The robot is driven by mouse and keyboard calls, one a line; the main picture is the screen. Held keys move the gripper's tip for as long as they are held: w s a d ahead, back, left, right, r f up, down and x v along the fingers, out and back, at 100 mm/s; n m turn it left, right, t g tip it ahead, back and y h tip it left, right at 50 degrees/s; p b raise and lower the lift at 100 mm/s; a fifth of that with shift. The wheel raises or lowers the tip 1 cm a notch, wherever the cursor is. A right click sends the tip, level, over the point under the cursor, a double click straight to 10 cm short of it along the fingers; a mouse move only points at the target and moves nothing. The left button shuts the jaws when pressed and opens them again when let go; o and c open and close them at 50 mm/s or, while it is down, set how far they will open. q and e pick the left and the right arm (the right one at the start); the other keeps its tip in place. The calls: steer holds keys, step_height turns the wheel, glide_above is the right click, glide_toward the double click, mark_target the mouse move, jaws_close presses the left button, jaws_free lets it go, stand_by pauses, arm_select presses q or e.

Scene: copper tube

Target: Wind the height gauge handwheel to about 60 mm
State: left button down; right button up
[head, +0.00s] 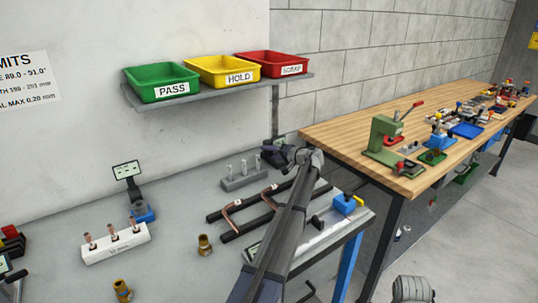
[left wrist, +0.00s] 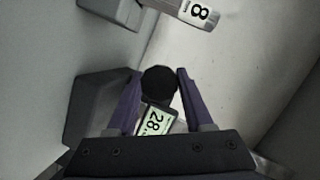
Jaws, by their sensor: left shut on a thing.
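My left gripper (head: 276,152) reaches over the grey bench, near its back right part. In the left wrist view its two purple fingers (left wrist: 159,74) close on either side of a round black handwheel (left wrist: 160,84). A small display (left wrist: 155,121) sits just below the handwheel, turned sideways, and reads about 28; its further digits are partly hidden. In the head view the height gauge is mostly hidden by my gripper and arm.
A grey block with several upright pins (head: 243,180) stands left of the gripper. Copper tubes on dark rails (head: 262,212) lie below it. Green, yellow and red bins (head: 220,71) are on a wall shelf. A wooden bench (head: 345,143) stands right.

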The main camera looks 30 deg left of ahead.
arm_select(q)
steer(key=shift+d+f, duration=0.1)
stand_by(0.4)
steer(key=c, duration=0.6)
jaws_free()
steer(key=shift+p+v, duration=0.95)
steer(key=shift+v, duration=2.95)
